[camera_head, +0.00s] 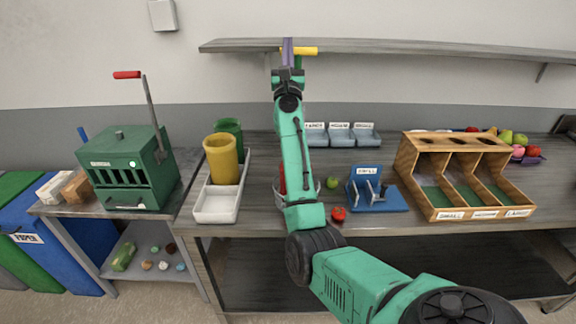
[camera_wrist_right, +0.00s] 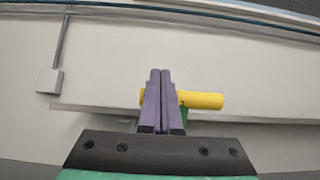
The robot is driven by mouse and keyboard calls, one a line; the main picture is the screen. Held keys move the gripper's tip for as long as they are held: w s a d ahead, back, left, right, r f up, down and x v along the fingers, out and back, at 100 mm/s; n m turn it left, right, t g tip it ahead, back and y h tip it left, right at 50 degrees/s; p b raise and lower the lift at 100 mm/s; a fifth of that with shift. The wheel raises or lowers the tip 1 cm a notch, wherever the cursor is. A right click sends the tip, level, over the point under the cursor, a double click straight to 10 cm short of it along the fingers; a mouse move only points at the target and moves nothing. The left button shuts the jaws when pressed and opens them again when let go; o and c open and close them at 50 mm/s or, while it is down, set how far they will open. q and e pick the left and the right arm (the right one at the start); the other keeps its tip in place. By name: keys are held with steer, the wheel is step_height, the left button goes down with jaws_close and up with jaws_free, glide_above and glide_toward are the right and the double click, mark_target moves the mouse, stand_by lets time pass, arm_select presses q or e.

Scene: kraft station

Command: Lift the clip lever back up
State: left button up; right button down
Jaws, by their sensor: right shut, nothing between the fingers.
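A yellow bar handle (camera_head: 300,51) stands upright of the table, level with the wall shelf. It also shows in the wrist view (camera_wrist_right: 204,100), lying crosswise behind my fingers, with a bit of green below it. It looks like the clip lever's grip, but its lower part and base are hidden behind my arm. My right gripper (camera_head: 287,50) is raised, its purple fingers pressed together and empty. In the wrist view the shut fingers (camera_wrist_right: 160,78) overlap the bar; I cannot tell whether they touch it. My left gripper is not in view.
A wall shelf (camera_head: 400,46) runs behind the raised gripper. On the table are a blue stand (camera_head: 392,201), a wooden sorting box (camera_head: 405,160), a red tomato (camera_head: 338,214) and a yellow cup (camera_head: 221,160). A green machine (camera_head: 122,160) with a red-tipped lever stands left.

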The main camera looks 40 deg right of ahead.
steer(key=w+d+r+g+y+p, duration=0.1)
steer(key=w+d+r+p, duration=0.1)
steer(key=w, duration=0.3)
steer(key=shift+d, duration=0.8)
